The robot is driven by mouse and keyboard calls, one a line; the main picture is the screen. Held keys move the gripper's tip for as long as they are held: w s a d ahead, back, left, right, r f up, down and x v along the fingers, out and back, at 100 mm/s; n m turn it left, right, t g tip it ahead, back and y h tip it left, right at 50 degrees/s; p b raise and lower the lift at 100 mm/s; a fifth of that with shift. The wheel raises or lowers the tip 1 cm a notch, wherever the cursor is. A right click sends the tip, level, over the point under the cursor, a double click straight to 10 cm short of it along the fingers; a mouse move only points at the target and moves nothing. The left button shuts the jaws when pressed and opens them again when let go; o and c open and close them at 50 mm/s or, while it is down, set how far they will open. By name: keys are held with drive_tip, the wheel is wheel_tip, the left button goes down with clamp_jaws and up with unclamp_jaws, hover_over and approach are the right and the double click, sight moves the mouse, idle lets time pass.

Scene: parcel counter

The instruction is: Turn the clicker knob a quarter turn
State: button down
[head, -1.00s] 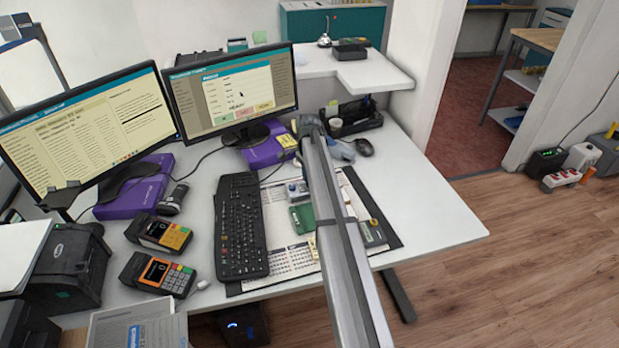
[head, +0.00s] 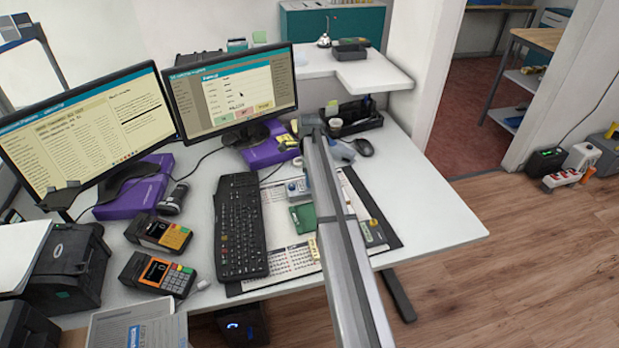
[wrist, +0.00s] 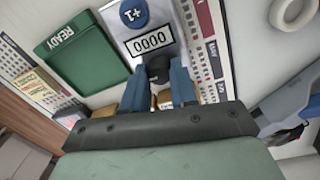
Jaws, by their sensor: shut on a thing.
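The clicker (wrist: 150,38) is a pale box with a blue +1 button (wrist: 134,13) and a counter window reading 0000. Its black knob (wrist: 158,66) sits below the window in the wrist view. My gripper (wrist: 159,76) is shut on the knob, with one blue finger on each side of it. In the head view the clicker (head: 297,188) shows partly beside my arm on the desk mat. My fingers are hidden there behind the arm. How far the knob is turned cannot be told.
A tape roll (wrist: 293,12) and a grey-blue tool (wrist: 293,105) lie to the right. The desk's right side is clear.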

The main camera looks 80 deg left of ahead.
drive_tip(key=shift+w, duration=0.1)
drive_tip(key=c, duration=0.9)
unclamp_jaws()
drive_tip(key=r, duration=1.3)
drive_tip(key=shift+a+r, duration=0.3)
drive_tip(key=shift+r, duration=0.1)
